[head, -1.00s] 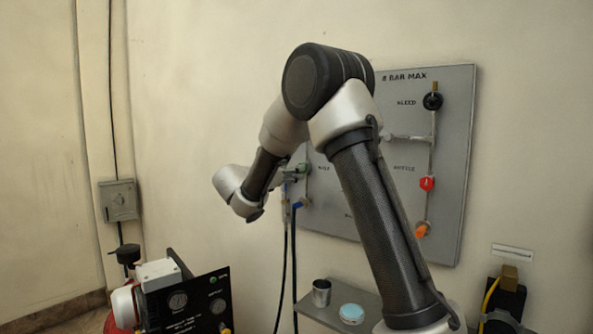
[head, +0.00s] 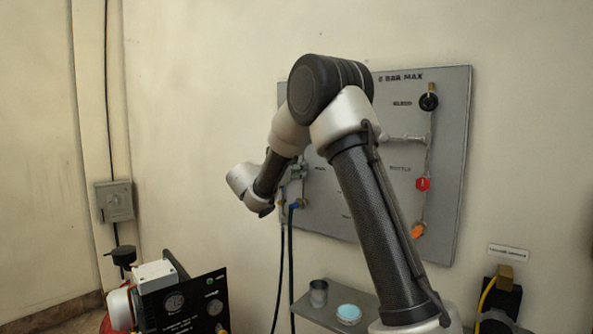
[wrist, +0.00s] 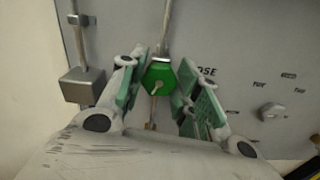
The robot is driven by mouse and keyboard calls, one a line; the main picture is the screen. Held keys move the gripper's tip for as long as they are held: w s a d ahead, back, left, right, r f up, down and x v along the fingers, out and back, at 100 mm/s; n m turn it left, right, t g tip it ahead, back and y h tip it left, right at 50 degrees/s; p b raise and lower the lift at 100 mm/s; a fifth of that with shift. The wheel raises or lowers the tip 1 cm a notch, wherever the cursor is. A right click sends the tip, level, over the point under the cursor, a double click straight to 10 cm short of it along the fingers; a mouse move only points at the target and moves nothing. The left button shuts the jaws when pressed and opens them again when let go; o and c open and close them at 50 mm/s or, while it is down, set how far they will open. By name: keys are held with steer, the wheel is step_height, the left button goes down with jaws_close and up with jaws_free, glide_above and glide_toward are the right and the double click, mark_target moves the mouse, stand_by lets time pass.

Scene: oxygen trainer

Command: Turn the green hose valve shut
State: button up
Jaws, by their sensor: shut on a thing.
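The green hose valve (wrist: 160,77) sits on a thin vertical pipe on the grey panel, below the middle of the top edge in the wrist view. My gripper (wrist: 165,78) has one green-padded finger on each side of it and is shut on it. A small gap seems to show beside the right pad, so the exact contact is hard to see. In the head view my gripper (head: 296,171) is small at the panel's left side, and the valve cannot be told apart from it.
The grey panel (head: 455,150) also carries a black knob (head: 429,102), a red valve (head: 423,184) and an orange valve (head: 417,231). Dark hoses (head: 281,265) hang below my gripper. A shelf (head: 318,318) holds a metal cup (head: 318,292) and a blue-topped tin (head: 348,313).

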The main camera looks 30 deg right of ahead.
steer(key=shift+m, duration=0.4)
steer(key=shift+f+m, duration=0.15)
steer(key=shift+m, duration=4.9)
steer(key=shift+f+m, duration=0.2)
steer(key=shift+m, duration=4.8)
steer(key=shift+f+m, duration=0.15)
steer(key=shift+m, duration=4.9)
steer(key=o, duration=1)
steer(key=shift+r, duration=0.1)
